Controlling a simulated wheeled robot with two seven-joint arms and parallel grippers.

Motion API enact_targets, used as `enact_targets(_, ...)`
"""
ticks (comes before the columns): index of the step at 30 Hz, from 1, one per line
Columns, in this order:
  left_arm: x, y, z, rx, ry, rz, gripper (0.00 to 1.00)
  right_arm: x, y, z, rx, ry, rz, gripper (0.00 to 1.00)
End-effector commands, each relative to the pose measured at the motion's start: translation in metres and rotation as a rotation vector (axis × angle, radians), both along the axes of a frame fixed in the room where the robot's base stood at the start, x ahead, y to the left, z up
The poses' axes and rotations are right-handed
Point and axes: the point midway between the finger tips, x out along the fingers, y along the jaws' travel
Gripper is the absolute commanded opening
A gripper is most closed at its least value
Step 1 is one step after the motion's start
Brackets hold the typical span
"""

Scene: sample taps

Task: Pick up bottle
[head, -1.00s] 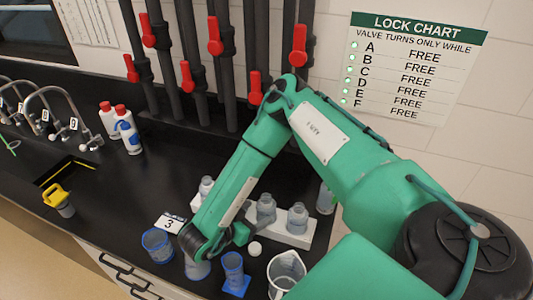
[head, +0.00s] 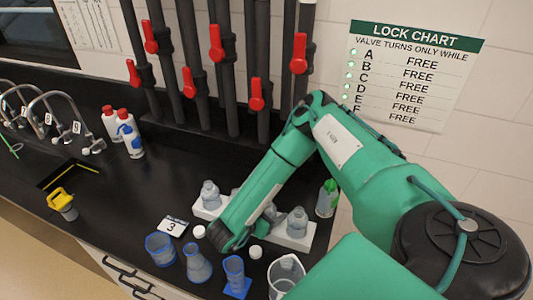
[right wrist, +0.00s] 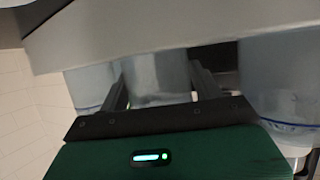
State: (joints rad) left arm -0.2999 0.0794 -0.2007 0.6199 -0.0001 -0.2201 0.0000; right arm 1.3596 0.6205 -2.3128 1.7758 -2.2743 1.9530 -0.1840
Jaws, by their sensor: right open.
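Clear bottles stand in a white rack (head: 293,242) on the black bench. One bottle (head: 210,195) is at its left end and another (head: 297,222) near its right end; my right arm partly hides those between. My right gripper (head: 258,228) is low at the middle of the rack, its fingers mostly hidden in the head view. In the right wrist view, the right gripper (right wrist: 161,85) is open, with a finger on each side of a clear bottle (right wrist: 160,72). I cannot tell whether they touch it. My left gripper is not in view.
In front of the rack are a blue-rimmed beaker (head: 160,249), a flask (head: 198,264), a cylinder (head: 234,272) and a jug (head: 286,274). A green-capped bottle (head: 327,198) stands behind its right end. Red-handled valves (head: 216,42) line the wall behind.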

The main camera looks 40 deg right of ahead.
Motion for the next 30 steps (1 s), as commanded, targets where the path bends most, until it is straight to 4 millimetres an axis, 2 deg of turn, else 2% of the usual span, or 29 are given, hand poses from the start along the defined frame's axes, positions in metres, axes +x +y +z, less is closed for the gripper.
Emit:
enact_targets(1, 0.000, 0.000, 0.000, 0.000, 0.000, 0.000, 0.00, 0.000, 0.000, 0.000, 0.000, 0.000, 0.000, 0.61)
enact_targets(6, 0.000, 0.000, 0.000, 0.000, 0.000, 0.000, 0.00, 0.000, 0.000, 0.000, 0.000, 0.000, 0.000, 0.31)
enact_targets(19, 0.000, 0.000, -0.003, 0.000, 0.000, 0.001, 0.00, 0.001, 0.000, 0.007, 0.000, -0.001, 0.000, 0.31)
enact_targets(23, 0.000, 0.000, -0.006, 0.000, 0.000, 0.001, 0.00, 0.001, 0.000, 0.019, 0.002, -0.002, 0.000, 0.31)
enact_targets(30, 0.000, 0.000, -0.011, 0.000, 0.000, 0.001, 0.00, 0.001, 0.001, 0.053, 0.001, -0.003, 0.001, 0.31)
